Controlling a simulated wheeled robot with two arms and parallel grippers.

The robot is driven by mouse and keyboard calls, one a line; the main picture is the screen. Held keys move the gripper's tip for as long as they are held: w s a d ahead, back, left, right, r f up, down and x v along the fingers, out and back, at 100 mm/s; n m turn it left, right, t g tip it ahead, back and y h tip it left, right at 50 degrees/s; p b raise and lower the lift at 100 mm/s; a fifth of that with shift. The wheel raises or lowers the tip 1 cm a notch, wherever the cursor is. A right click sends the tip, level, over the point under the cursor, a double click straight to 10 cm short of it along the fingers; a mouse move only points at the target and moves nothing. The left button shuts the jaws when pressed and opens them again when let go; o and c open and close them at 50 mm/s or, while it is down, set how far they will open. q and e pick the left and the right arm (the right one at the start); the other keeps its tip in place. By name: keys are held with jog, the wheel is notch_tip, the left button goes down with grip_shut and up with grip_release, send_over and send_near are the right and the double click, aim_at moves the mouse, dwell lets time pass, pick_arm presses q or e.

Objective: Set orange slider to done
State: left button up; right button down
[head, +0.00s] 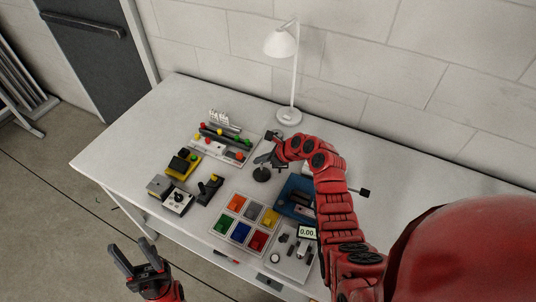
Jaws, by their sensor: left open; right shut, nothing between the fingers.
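A slider panel (194,158) lies towards the back of the white table, with dark rails and small coloured knobs. An orange-red knob (239,155) sits near its front right end; I cannot tell for sure that it is the orange slider. Any "done" marking is too small to read. My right gripper (266,160) is shut and empty, just right of the panel, above or beside a small dark round-based object; I cannot tell whether it touches anything. My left gripper (136,260) is open and empty, off the table's front edge at lower left.
A white lamp (281,44) stands behind the panel. A tray of coloured squares (219,227), a yellow-and-black box (183,164), a joystick box (178,201) and a device with a display (307,233) stand nearer. The table's left end (135,150) is clear.

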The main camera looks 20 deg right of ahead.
aim_at(242, 158)
jog(key=shift+w+a+f+p, duration=0.2)
jog(key=shift+w+a+p, duration=0.5)
jog(key=shift+w+a, duration=0.95)
jog(key=shift+w+a, duration=1.6)
